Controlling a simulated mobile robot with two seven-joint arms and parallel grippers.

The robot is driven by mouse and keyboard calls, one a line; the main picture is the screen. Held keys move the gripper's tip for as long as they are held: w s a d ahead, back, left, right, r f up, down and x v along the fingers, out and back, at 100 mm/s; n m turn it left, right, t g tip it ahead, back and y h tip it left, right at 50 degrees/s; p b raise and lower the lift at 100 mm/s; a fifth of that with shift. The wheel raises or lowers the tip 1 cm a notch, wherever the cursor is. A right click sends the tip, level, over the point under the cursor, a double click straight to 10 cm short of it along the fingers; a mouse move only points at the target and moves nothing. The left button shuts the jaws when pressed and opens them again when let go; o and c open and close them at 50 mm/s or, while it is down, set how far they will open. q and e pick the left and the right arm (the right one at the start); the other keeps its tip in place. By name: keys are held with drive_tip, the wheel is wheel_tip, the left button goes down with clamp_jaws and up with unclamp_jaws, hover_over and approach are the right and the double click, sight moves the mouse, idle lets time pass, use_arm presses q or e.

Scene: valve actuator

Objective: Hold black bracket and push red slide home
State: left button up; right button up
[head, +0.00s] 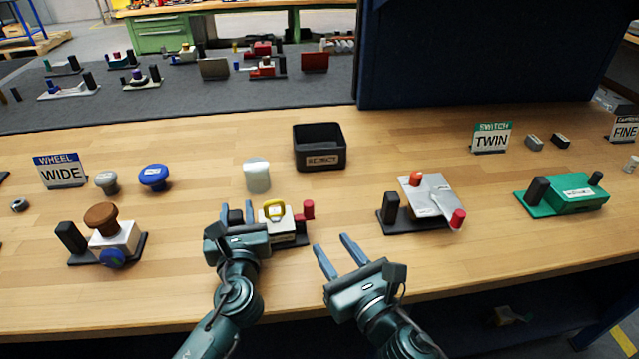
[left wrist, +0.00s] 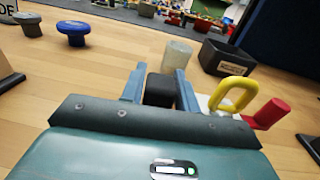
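The valve unit has a pale body (head: 272,227), a yellow handle (head: 273,209), a red slide (head: 308,209) at its right end and a black bracket (head: 237,218) at its left. In the left wrist view the black bracket (left wrist: 160,90) stands between my left fingers, with the yellow handle (left wrist: 233,95) and red slide (left wrist: 271,113) to the right. My left gripper (head: 236,212) has its fingers spread on either side of the bracket; firm contact cannot be made out. My right gripper (head: 335,252) is open and empty, in front and right of the red slide, apart from it.
A grey unit with red knobs (head: 428,195) stands to the right, and a green unit (head: 575,195) beyond it. A brown-knobbed unit (head: 112,235) is at left. A white cylinder (head: 257,175) and black bin (head: 320,147) stand behind. The table front between units is clear.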

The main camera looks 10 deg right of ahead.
use_arm(q)
drive_tip(key=o, duration=0.4)
drive_tip(key=shift+w+r, duration=0.1)
drive_tip(key=shift+r, duration=0.15)
